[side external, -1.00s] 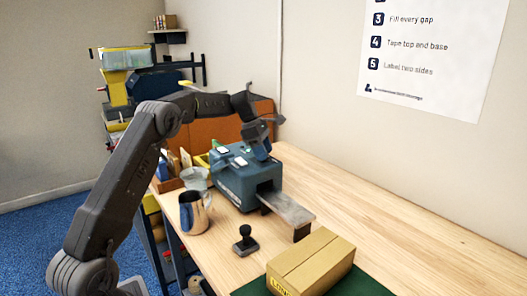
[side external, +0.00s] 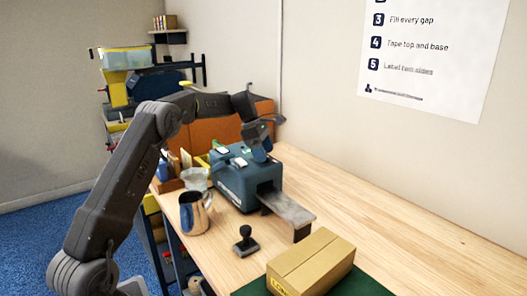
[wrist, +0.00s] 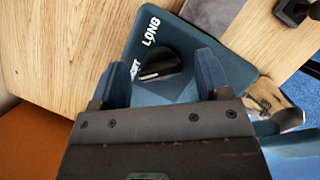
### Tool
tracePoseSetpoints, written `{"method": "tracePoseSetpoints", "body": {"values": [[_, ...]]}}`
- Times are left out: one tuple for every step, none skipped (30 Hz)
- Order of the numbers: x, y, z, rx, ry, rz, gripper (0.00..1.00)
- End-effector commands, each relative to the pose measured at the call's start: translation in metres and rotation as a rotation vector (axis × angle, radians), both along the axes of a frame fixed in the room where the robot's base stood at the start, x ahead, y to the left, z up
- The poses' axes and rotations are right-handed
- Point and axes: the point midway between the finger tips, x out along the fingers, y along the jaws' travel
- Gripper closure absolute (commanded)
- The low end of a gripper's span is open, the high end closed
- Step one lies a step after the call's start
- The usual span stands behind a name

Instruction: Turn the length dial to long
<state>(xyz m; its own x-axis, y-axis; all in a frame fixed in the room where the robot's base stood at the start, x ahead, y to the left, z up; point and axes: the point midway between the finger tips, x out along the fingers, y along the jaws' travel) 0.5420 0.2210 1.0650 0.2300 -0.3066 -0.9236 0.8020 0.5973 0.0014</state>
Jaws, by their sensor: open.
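The blue tape machine (side external: 232,188) stands on the wooden bench, with my gripper (side external: 260,150) pointing down over its top. In the wrist view the length dial (wrist: 158,62) is a dark round knob on the machine's blue top. The white word LONG (wrist: 150,32) is beside it, and a second label, partly hidden and ending in RT, is near my left finger. A pale line on the dial lies toward that second label. My open gripper (wrist: 163,82) has one blue finger on each side of the dial. I cannot tell whether the fingers touch it.
A metal chute (side external: 287,208) extends from the machine's front. A metal pitcher (side external: 192,214) and a clear cup (side external: 196,179) stand to its left. A black stamp (side external: 245,241) and a carton (side external: 312,262) on a green mat (side external: 362,284) are in front. The bench's right side is clear.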

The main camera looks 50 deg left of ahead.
Motion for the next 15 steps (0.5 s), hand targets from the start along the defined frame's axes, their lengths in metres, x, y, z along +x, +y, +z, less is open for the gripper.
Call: {"method": "tracePoseSetpoints", "body": {"values": [[0.0,0.0,0.0,0.0,0.0,0.0,0.3],[0.0,0.0,0.001,0.0,0.0,0.0,0.3],[0.0,0.001,0.002,0.001,-0.001,0.0,0.3],[-0.001,0.002,0.004,0.001,-0.001,0.0,0.3],[-0.001,0.002,0.006,0.001,-0.001,0.001,0.3],[-0.002,0.004,0.011,0.002,-0.002,0.001,0.3],[-0.003,0.005,0.014,0.002,-0.002,0.001,0.3],[-0.004,0.007,0.019,0.002,-0.003,0.002,0.3],[-0.006,0.009,0.026,0.002,-0.003,0.002,0.3],[-0.007,0.011,0.032,0.003,-0.004,0.002,0.3],[-0.009,0.014,0.038,0.003,-0.004,0.002,0.3],[-0.011,0.017,0.047,0.004,-0.005,0.003,0.3],[-0.013,0.019,0.054,0.004,-0.004,0.002,0.3],[-0.014,0.021,0.06,0.004,-0.005,0.001,0.3],[-0.016,0.024,0.069,0.003,-0.004,0.001,0.3]]}}
